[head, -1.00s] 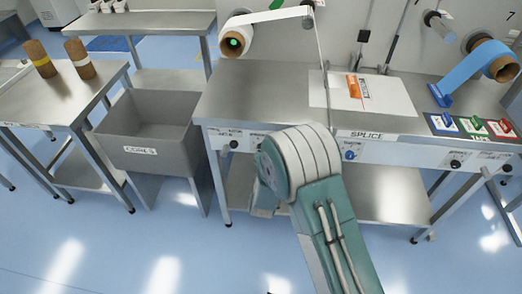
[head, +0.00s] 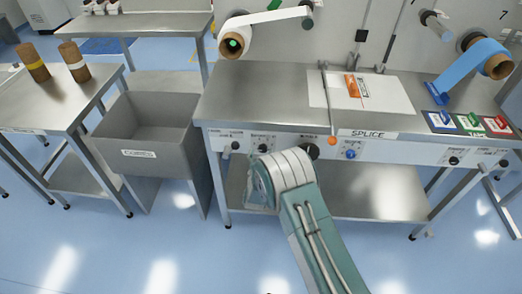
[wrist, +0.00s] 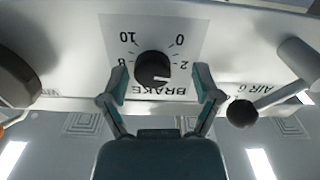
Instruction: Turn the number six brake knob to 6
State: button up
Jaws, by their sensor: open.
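The black brake knob (wrist: 153,68) is in the middle of the wrist view, on a pale panel marked BRAKE, seen upside down. The numbers 0, 2, 8 and 10 show around it; the 4 and 6 marks cannot be made out. A pale mark shows on the knob's lower right side, roughly towards the 2. My gripper (wrist: 160,82) is open, with one finger on each side of the knob and a gap to it on both sides. In the head view the brake knob (head: 263,148) shows on the bench front just above my arm's end, which hides the fingers.
In the wrist view, a lever (wrist: 270,103) marked AIR 6 is close on the right and a large dark knob (wrist: 15,80) is on the left. In the head view, a rod with an orange end (head: 332,140) hangs over the bench edge. A grey bin (head: 150,130) stands left.

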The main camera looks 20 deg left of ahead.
jog(key=shift+w, duration=0.55)
jog(key=shift+d+r, duration=0.15)
jog(key=shift+d, duration=0.2)
jog(key=shift+a, duration=0.2)
grip_shut()
